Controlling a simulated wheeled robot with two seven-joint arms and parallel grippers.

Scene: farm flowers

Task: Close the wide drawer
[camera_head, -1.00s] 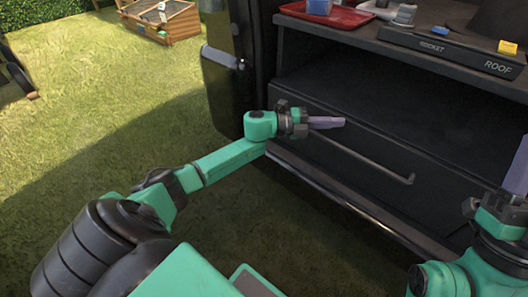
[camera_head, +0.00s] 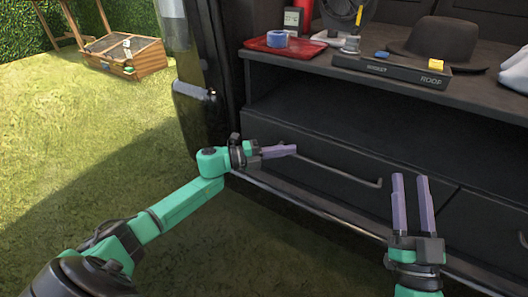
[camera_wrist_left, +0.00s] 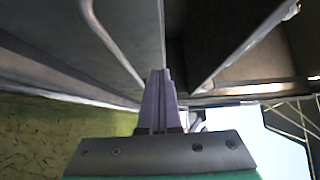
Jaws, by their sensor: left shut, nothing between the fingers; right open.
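The wide drawer (camera_head: 330,160) is the dark front panel below the open shelf in the head view, with a long bar handle (camera_head: 340,172). I cannot tell for certain whether it is flush or slightly out. My left gripper (camera_head: 292,150) is shut and empty, its fingertips in front of the drawer near the left end of the handle; contact is unclear. The left wrist view shows the shut fingers (camera_wrist_left: 161,75) by the drawer's edge, with the drawer front (camera_wrist_left: 60,35) and handle to the left. My right gripper (camera_head: 410,180) is open and empty, fingers upward, before the drawer's right end.
Above is an open shelf space (camera_head: 350,115) under a worktop holding a red tray (camera_head: 265,47), a black box (camera_head: 385,70) and a hat (camera_head: 440,42). A dark upright door (camera_head: 195,110) stands to the left. Another drawer (camera_head: 490,230) is at right. Grass lies open at left.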

